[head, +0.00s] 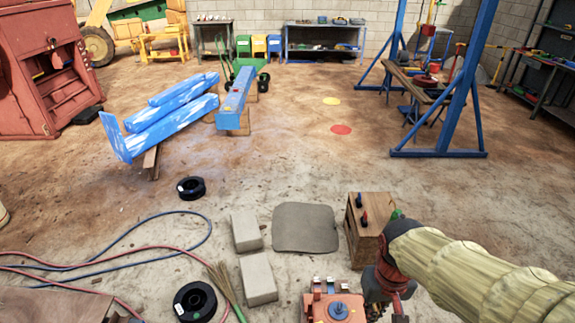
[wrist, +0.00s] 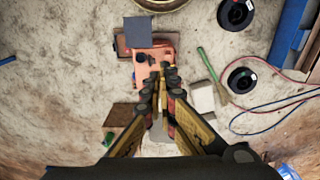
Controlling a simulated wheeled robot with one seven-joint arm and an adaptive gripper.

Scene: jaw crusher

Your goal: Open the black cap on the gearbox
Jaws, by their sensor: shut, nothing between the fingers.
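The orange-red gearbox (head: 318,309) stands at the bottom edge of the head view, partly cut off. A dark blue-grey round part (head: 338,309) sits on its top; it may be the black cap. In the wrist view the gearbox (wrist: 142,73) lies just beyond my fingertips, with a small dark round part (wrist: 141,57) on it, left of the tips. My gripper (wrist: 161,74) is shut and empty, pointing at the gearbox and covering part of it. I cannot tell whether it touches. In the head view my gripper (head: 385,290) is right of the gearbox.
A wooden box (head: 371,217) with small tools stands behind the gearbox, close to my arm. Concrete blocks (head: 258,279), a broom (head: 226,290), black spools (head: 195,301) and hoses (head: 70,262) lie to the left. A grey mat (head: 305,228) lies behind.

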